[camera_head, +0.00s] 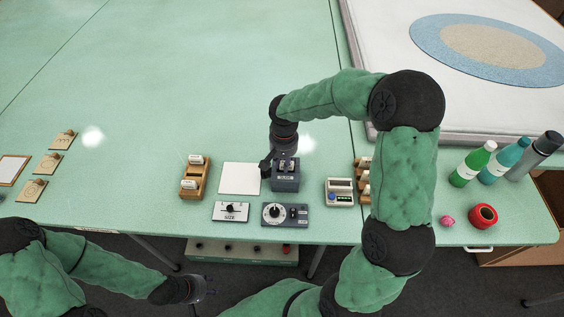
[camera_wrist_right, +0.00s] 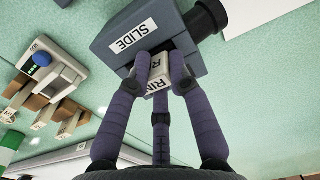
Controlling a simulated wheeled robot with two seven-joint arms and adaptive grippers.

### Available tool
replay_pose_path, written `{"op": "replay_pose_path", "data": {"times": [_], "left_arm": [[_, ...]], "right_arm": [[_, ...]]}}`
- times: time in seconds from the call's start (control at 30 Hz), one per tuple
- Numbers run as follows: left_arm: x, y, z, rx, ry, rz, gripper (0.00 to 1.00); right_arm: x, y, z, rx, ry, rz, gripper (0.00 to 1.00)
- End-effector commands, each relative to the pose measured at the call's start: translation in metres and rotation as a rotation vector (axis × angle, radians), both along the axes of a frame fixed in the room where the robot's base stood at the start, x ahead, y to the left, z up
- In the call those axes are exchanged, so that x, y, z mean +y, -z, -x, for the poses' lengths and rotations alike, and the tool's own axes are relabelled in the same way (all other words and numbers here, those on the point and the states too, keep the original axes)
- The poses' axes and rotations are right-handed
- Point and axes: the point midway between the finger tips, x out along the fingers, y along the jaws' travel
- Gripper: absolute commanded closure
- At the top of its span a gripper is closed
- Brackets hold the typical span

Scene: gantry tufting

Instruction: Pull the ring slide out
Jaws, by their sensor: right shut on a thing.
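The slide box (camera_head: 286,184) is a grey-blue block on the table, in the middle of the head view. In the right wrist view the box (camera_wrist_right: 119,44), labelled SLIDE, has a white piece (camera_wrist_right: 158,76) at its opening. The lettering on this ring slide is partly hidden by fingers and starts with "RIN". My right gripper (camera_head: 284,163) points down at the box; in the wrist view its dark fingers (camera_wrist_right: 162,68) are shut on the ring slide. My left gripper (camera_head: 204,289) is low at the left, away from the table top, its fingers too small to judge.
A white sheet (camera_head: 239,178) lies left of the box. A SIZE panel (camera_head: 231,212) and a dial panel (camera_head: 285,214) stand in front. A wooden rack (camera_head: 194,181) is at left, a small display device (camera_head: 339,191) at right. Bottles (camera_head: 471,164) stand far right.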

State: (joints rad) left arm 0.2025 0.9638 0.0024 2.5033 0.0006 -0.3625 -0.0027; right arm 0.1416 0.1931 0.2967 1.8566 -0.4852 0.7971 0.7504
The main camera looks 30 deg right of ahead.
Motion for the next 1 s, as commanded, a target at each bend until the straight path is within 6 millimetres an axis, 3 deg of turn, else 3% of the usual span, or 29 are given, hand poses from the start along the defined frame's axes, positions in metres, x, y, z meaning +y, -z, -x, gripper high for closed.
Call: {"op": "replay_pose_path", "data": {"times": [0.33, 1.0], "left_arm": [[0.0, -0.001, 0.0, 0.0, 0.0, 0.0, 0.6], [0.0, -0.014, 0.0, 0.0, 0.0, 0.0, 0.6]], "right_arm": [[-0.005, 0.002, 0.006, 0.02, -0.001, 0.01, 1.0], [-0.007, -0.019, 0.004, 0.01, 0.002, 0.012, 1.0]]}}
